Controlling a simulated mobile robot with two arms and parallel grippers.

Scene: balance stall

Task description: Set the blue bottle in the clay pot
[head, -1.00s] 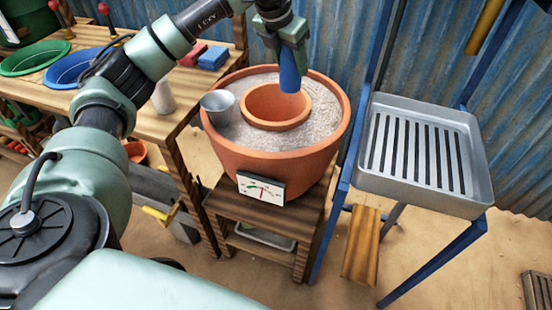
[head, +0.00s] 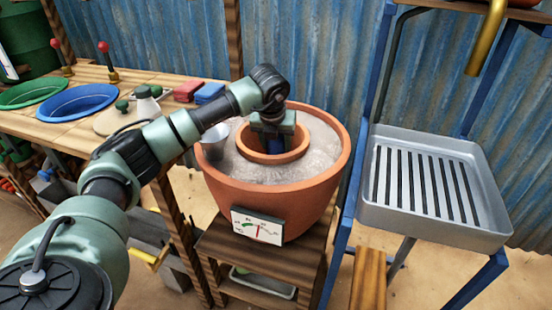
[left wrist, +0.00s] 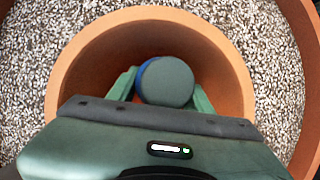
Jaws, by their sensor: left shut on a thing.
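The clay pot (head: 270,198) is a large terracotta pot filled with pale grit, with a smaller inner pot (head: 250,152) set in the grit. My left gripper (head: 275,138) points down over the inner pot's mouth, shut on the blue bottle (head: 275,148). The bottle's lower part is hidden inside the inner pot. In the left wrist view the bottle's dark round top (left wrist: 166,82) shows between the two fingers, inside the inner pot's rim (left wrist: 228,62). I cannot tell whether the bottle touches the floor of the pot. My right gripper is not in view.
A grey metal cup (head: 214,143) stands in the grit left of the inner pot. A slotted metal tray (head: 490,215) is at right. A bench with green (head: 33,93) and blue (head: 78,101) basins is at left.

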